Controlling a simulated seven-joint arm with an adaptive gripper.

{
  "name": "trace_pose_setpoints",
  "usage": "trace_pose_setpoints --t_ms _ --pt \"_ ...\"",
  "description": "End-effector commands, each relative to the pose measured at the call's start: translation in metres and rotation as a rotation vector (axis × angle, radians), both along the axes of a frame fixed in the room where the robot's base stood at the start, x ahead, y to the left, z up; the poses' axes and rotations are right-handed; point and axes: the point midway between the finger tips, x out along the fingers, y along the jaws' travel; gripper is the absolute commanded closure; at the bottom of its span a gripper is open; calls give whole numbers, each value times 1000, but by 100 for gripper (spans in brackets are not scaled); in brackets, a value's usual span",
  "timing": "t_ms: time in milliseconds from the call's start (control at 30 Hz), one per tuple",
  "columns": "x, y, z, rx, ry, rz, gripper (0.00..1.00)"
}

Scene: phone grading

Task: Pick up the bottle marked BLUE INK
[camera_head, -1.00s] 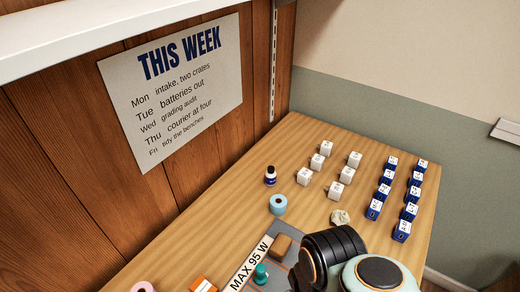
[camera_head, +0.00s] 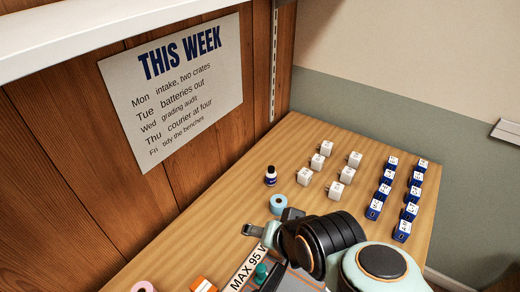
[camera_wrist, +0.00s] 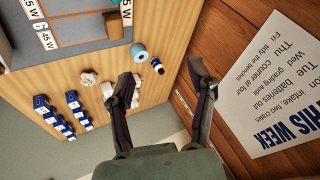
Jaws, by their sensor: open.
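A small dark blue bottle with a black cap and a pale label (camera_head: 271,176) stands upright on the wooden bench near the wall; its label is too small to read. In the wrist view the bottle (camera_wrist: 157,66) shows between my fingertips in the picture, beyond them. My gripper (camera_head: 271,221) is open and empty, on the near side of the bottle and apart from it. The gripper also shows in the wrist view (camera_wrist: 163,72), its two fingers spread wide.
A light blue tape roll (camera_head: 278,204) stands just in front of the bottle, close to my gripper. Several white cubes (camera_head: 304,178) and blue boxes (camera_head: 374,210) stand to the right. A crumpled paper ball (camera_wrist: 88,78) lies near the mat (camera_wrist: 85,28).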

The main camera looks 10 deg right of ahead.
Motion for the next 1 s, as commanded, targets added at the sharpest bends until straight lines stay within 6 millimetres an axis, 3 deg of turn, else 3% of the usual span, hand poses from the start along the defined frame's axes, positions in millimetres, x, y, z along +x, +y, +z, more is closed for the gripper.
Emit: trace_pose_setpoints --t_ms 33,100,233,333,467,567,667,767,900,1000 --pt "32 11 29 94 -148 -70 44" --pt "77 31 69 275 -326 -157 44" --pt "151 71 131 697 -544 -254 44" --pt "203 94 159 1078 -614 -301 44" --pt "256 98 164 1540 -614 -371 44" --pt "290 82 145 1852 -597 -448 44" --pt "319 52 106 2114 -594 -557 44" --pt "339 17 49 2312 -619 -700 44" --pt "351 -28 -57 2431 -682 -965 44" --pt "348 -46 -135 2432 -675 -1170 44"
